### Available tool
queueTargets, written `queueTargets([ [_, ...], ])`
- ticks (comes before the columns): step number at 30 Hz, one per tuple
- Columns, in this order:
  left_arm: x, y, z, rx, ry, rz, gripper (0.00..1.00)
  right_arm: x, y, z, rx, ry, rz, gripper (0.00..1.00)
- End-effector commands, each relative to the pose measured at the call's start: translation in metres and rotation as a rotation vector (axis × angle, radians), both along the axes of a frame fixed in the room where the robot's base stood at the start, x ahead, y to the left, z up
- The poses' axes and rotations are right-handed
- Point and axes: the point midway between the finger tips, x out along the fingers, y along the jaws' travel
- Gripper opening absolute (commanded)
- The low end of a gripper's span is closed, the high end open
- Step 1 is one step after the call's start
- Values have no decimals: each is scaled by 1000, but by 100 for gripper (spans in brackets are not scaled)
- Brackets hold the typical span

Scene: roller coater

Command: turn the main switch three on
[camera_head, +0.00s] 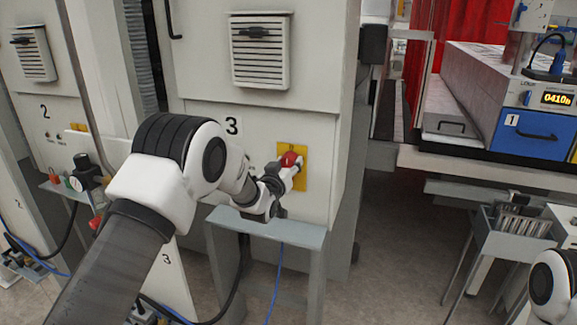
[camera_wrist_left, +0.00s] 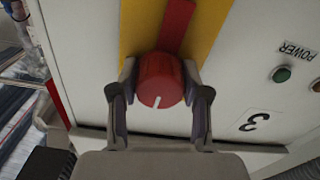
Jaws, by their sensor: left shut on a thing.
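Main switch three is a red rotary knob (camera_head: 290,159) on a yellow plate (camera_head: 298,182), fixed to the front of the cabinet marked 3 (camera_head: 205,92). My left gripper (camera_head: 287,172) reaches it from the left and front. In the left wrist view the red knob (camera_wrist_left: 158,85) sits between the two fingers of the left gripper (camera_wrist_left: 160,82), which is shut on it. A short white mark shows on the knob's face, and a red bar runs behind it over the yellow plate (camera_wrist_left: 212,20). The right gripper is out of view.
A grey shelf-like stand (camera_head: 285,229) is below the switch, with cables under it. A green button (camera_wrist_left: 281,74) labelled POWER is on the same panel. Cabinet 2 (camera_head: 45,95) is at the left. A blue unit (camera_head: 535,138) is at the right, with open floor between.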

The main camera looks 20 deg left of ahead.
Motion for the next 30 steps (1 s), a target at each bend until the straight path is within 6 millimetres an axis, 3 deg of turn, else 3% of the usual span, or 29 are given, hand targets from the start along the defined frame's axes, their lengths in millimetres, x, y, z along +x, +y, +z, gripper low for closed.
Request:
queueTargets([
  [11, 0, 1, -5, 244, -11, 1, 12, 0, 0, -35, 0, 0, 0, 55],
  [30, 0, 2, -4, 850, -30, 1, 12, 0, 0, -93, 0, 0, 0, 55],
])
